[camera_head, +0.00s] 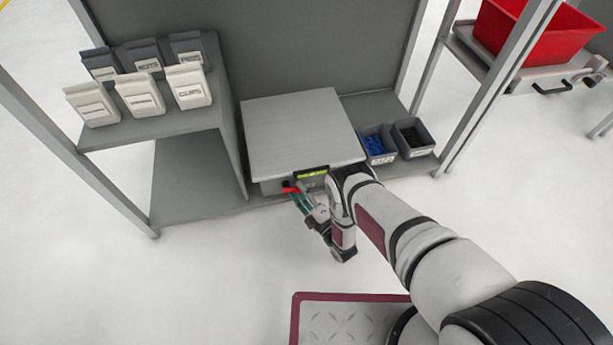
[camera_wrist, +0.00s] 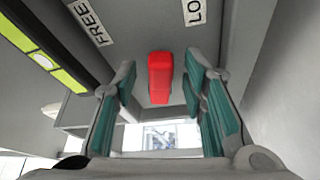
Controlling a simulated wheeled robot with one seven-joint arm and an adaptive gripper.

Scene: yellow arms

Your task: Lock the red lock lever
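The red lock lever (camera_wrist: 159,78) shows in the wrist view on a grey face, between and beyond the fingers of my gripper (camera_wrist: 165,105). A "FREE" label (camera_wrist: 90,20) is to its upper left and a partly cut-off label reading "LO" (camera_wrist: 194,12) to its upper right. The lever also shows as a small red bar in the head view (camera_head: 289,190), at the front of the grey box under the flat plate (camera_head: 300,130). My gripper (camera_head: 303,199) is just in front of it. The teal-padded fingers are apart, and whether they touch the lever is unclear.
A yellow-green strip (camera_head: 313,173) with a bubble level is on the box front, beside my wrist. A red crate (camera_head: 535,45) stands at upper right. Floor in front is clear.

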